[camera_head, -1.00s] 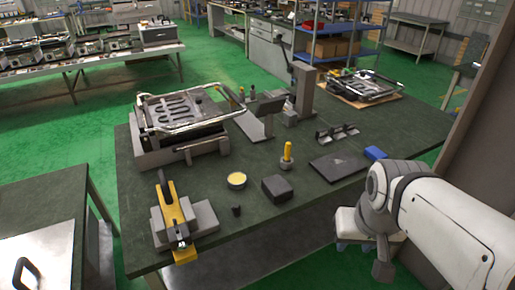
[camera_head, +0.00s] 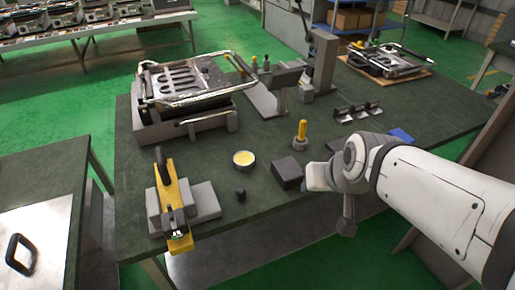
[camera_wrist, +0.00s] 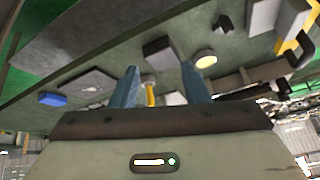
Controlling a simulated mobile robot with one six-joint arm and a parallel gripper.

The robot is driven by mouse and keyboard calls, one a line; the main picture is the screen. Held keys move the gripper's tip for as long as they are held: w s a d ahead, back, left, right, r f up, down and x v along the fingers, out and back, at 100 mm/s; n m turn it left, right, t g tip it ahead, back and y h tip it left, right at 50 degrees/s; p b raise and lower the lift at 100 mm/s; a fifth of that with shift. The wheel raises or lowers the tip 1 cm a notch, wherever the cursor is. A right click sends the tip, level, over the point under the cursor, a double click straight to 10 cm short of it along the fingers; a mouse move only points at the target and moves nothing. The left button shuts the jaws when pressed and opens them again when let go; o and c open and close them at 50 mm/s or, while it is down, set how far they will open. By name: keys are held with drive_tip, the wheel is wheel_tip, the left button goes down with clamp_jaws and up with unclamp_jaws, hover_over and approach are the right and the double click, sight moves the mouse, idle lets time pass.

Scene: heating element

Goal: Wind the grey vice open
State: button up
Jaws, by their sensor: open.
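A grey blocky fixture with a yellow bar and a black lever (camera_head: 204,201) sits at the front left of the bench. It is the likeliest vice, but I cannot tell for sure, and no winding handle is clear on it. Its grey block also shows at the upper right of the wrist view (camera_wrist: 263,14). My gripper (camera_wrist: 160,78) is open, with two blue fingers apart and nothing held. In the head view its fingers are hidden; its pale body is beside the dark block, well right of the fixture.
The green-topped bench (camera_head: 262,195) carries a dark block (camera_head: 287,173), a cup with yellow contents (camera_head: 244,159), a small black knob (camera_head: 240,194) and a yellow-handled tool (camera_head: 301,132). A heating-element fixture (camera_head: 180,122) stands behind. A blue block (camera_head: 401,135) lies to the right.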

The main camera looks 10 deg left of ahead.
sight(241, 197)
drive_tip(key=w+a+f+t+y+b, duration=0.1)
drive_tip(key=a+f+t+b, duration=0.1)
drive_tip(key=a+f+b, duration=0.2)
drive_tip(key=w+a+f+t+y+b, duration=0.1)
drive_tip(key=a+f+t+b, duration=0.2)
drive_tip(key=a+b, duration=0.4)
drive_tip(key=w+a+f+t+y+b, duration=0.1)
drive_tip(key=w+a+f+t+b, duration=0.1)
drive_tip(key=a+f+b, duration=0.3)
drive_tip(key=shift+w+a+f+n+t, duration=0.1)
drive_tip(key=shift+a+n+t, duration=0.4)
drive_tip(key=shift+a, duration=0.65)
drive_tip(key=s+f+t+h+b, duration=0.1)
drive_tip(key=t+b, duration=0.1)
drive_tip(key=s+f+m+t+h+b, duration=0.1)
drive_tip(key=f+t+h+b, duration=0.1)
drive_tip(key=shift+s+f+m+h+b, duration=0.2)
drive_tip(key=shift+s+m+h+b, duration=0.1)
drive_tip(key=shift+s, duration=0.05)
drive_tip(key=w, duration=0.5)
drive_tip(key=shift+w+a+f, duration=0.25)
drive_tip(key=shift+a+f, duration=0.1)
drive_tip(key=shift+w, duration=0.5)
